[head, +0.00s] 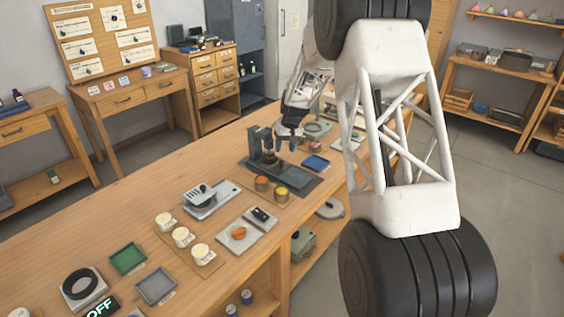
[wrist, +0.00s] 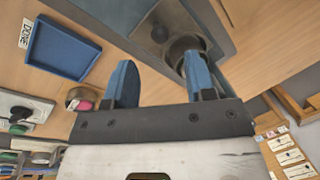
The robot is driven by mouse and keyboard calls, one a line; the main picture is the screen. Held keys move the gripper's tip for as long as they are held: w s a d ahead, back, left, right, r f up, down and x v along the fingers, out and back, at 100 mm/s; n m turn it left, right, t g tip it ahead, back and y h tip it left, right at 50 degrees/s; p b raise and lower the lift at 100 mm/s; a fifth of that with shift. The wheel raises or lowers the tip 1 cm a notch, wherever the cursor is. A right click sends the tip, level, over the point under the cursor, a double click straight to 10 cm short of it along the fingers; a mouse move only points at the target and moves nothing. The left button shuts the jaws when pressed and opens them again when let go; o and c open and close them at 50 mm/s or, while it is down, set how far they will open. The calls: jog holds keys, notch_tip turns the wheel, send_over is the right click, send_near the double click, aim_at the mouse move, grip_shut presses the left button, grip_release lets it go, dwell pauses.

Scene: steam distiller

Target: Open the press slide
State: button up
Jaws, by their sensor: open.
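The dark grey press (head: 258,147) stands on a flat dark base plate (head: 297,187) near the table's far right part. In the wrist view its grey plate (wrist: 135,12) and a round metal cup-like part (wrist: 182,48) show at the top. I cannot tell for certain which part is the slide. My gripper (head: 288,144) is just right of the press in the head view. In the wrist view its blue fingers (wrist: 160,84) are apart with nothing between them. The right finger overlaps the cup-like part; I cannot tell whether it touches.
A blue tray (head: 316,163) lies right of the press; in the wrist view it sits by a "DONE" label (wrist: 26,33). Orange and yellow-topped jars (head: 281,193) stand before the press.

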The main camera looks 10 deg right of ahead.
aim_at(282, 161)
jog(key=shift+s+a+f, duration=0.1)
jog(key=shift+a+f, duration=0.1)
jog(key=shift+f, duration=0.9)
jog(key=shift+w+a+f, duration=0.1)
jog(key=shift+a+f, duration=0.15)
jog(key=shift+f, duration=0.85)
jog(key=shift+s+a+f, duration=0.1)
jog(key=shift+a+f, duration=0.1)
jog(key=shift+f, duration=0.9)
grip_shut()
